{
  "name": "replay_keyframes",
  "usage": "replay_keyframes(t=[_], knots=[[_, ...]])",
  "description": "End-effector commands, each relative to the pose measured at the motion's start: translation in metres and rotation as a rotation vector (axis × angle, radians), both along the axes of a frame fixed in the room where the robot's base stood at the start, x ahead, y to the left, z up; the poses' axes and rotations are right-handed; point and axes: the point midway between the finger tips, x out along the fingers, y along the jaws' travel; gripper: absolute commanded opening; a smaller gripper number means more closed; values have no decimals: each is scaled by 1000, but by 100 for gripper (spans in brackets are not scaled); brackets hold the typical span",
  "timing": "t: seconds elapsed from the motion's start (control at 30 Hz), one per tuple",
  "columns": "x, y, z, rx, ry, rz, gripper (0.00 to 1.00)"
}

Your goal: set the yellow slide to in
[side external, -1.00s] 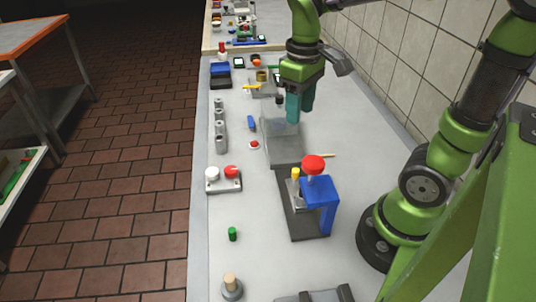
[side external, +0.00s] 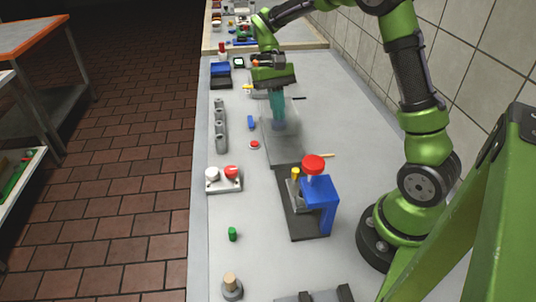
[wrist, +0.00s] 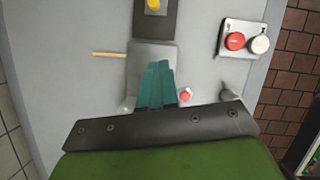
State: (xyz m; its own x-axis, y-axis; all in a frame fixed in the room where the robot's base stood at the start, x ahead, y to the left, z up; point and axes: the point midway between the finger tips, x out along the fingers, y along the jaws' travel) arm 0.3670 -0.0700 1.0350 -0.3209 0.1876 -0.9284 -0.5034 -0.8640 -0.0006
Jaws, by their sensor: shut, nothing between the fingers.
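A small upright yellow piece (side external: 295,173) stands on a grey block beside the blue press, on a dark base plate. It also shows at the top edge of the wrist view (wrist: 153,4). I cannot tell if this is the yellow slide, or how it is set. Another small yellow piece (side external: 247,86) lies farther back, partly hidden behind my arm. My gripper (side external: 279,127) points down over the grey plate (side external: 287,152), beyond the press. Its teal fingers are together and empty, and in the wrist view (wrist: 160,66) they lie over the same plate.
The blue press (side external: 320,199) has a red knob (side external: 314,164). A white box with a red and a white button (side external: 223,179) is left of it. A red button (side external: 254,144), a blue piece (side external: 250,122) and grey posts (side external: 221,130) stand left of the plate. A wooden stick (side external: 327,155) lies right.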

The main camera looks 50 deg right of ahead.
Motion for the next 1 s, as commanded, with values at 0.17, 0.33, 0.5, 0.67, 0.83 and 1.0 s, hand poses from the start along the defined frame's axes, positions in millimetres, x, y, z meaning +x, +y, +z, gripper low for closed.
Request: replay_keyframes(t=[0.17, 0.33, 0.5, 0.67, 0.83, 1.0], knots=[[-10, 6, -24, 2, 6, 2, 0], [-22, 13, -59, 1, 7, 4, 0], [-34, 19, -91, 1, 6, 3, 0], [-53, 31, -89, 0, 0, 4, 0], [-64, 37, -89, -1, -1, 4, 0], [-67, 39, -89, -1, 0, 4, 0]])
